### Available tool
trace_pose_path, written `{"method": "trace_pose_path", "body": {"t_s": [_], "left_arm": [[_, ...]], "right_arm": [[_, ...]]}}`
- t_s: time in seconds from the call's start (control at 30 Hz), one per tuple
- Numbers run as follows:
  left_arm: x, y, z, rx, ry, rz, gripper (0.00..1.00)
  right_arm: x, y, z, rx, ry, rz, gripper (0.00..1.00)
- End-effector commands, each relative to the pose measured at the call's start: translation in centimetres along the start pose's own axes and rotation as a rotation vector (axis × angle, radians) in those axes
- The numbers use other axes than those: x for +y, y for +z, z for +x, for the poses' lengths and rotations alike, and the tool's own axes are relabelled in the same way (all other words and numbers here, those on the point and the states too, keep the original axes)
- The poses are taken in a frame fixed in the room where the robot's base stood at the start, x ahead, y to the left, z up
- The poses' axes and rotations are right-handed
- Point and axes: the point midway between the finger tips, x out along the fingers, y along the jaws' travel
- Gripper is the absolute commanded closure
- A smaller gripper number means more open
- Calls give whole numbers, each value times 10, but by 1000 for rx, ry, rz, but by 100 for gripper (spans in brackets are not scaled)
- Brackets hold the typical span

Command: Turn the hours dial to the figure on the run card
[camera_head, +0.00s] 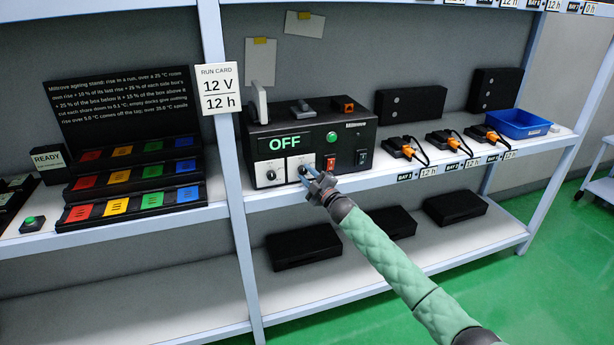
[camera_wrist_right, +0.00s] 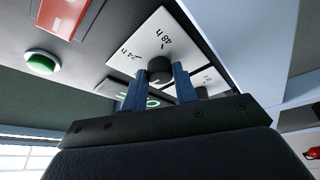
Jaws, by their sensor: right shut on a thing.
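The run card (camera_head: 217,88) hangs on the shelf post and reads 12 V and 12 h. The black power unit (camera_head: 360,137) stands on the shelf with a green OFF display (camera_head: 285,142). Its front has two white dial plates; the left dial (camera_head: 271,175) is free. My right gripper (camera_head: 318,187) is at the right plate, the hours dial. In the wrist view the fingers (camera_wrist_right: 158,88) are shut on the black hours knob (camera_wrist_right: 159,68), one each side. Its plate (camera_wrist_right: 150,45) shows 24 h and 48 h; the pointer's setting cannot be read. My left gripper is out of view.
A red switch (camera_head: 331,163) and green button (camera_head: 332,137) sit right of the hours dial. Several orange-plugged black packs (camera_head: 404,148) and a blue tray (camera_head: 518,123) lie farther right. Colored tile racks (camera_head: 135,190) stand left of the post.

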Motion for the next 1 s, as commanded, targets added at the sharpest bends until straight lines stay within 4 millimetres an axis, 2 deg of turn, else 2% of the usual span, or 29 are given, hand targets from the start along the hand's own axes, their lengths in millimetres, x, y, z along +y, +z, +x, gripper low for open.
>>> {"method": "trace_pose_path", "body": {"t_s": [0.3,0.7,0.73,0.83,1.0], "left_arm": [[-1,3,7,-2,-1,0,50],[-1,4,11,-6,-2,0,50],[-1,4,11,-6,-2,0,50],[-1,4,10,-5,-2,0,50],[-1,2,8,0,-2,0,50]], "right_arm": [[0,0,0,2,-29,-68,94],[0,-1,0,3,-31,-73,94],[0,-1,0,3,-31,-73,70],[0,-1,0,3,-31,-72,50],[0,0,0,3,-31,-72,50]]}}
